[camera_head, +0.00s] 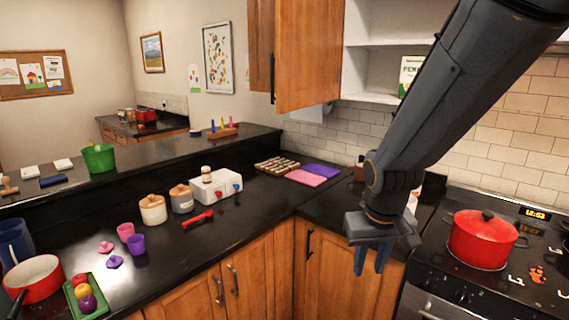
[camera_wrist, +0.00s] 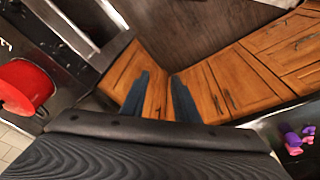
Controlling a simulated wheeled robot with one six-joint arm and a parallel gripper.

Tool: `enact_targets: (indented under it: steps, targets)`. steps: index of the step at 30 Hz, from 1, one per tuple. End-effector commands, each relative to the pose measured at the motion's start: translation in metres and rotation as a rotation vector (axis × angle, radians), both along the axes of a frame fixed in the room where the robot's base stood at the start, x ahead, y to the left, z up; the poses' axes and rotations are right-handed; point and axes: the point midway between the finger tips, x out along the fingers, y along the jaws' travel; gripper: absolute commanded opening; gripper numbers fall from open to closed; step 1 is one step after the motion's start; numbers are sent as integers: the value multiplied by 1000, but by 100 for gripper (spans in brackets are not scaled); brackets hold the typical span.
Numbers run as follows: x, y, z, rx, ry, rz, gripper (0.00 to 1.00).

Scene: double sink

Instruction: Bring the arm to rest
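My gripper (camera_head: 371,260) hangs at the right of the head view, fingers pointing down, in front of the corner of the counter and left of the stove. Its two fingers stand apart with nothing between them. In the wrist view my gripper (camera_wrist: 160,95) shows both fingers spread, with wooden cabinet doors and the floor beyond. My arm reaches in from the upper right.
A red pot (camera_head: 480,243) stands on the stove (camera_head: 455,285) right of my gripper. An upper cabinet door (camera_head: 309,55) hangs open. The counter (camera_head: 255,225) holds cups, jars, a red-handled item (camera_head: 198,219) and a red saucepan (camera_head: 35,278).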

Motion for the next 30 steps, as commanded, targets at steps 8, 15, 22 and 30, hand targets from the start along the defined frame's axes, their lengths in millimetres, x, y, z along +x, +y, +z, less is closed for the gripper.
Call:
enact_targets:
  steps: [8,15,22,30]
  targets:
    - [-64,-10,-27,58,-3,-68,28]
    - [-58,-9,-59,56,24,-63,28]
    - [-56,-9,-99,54,61,-64,28]
    - [-56,-8,-134,54,97,-65,28]
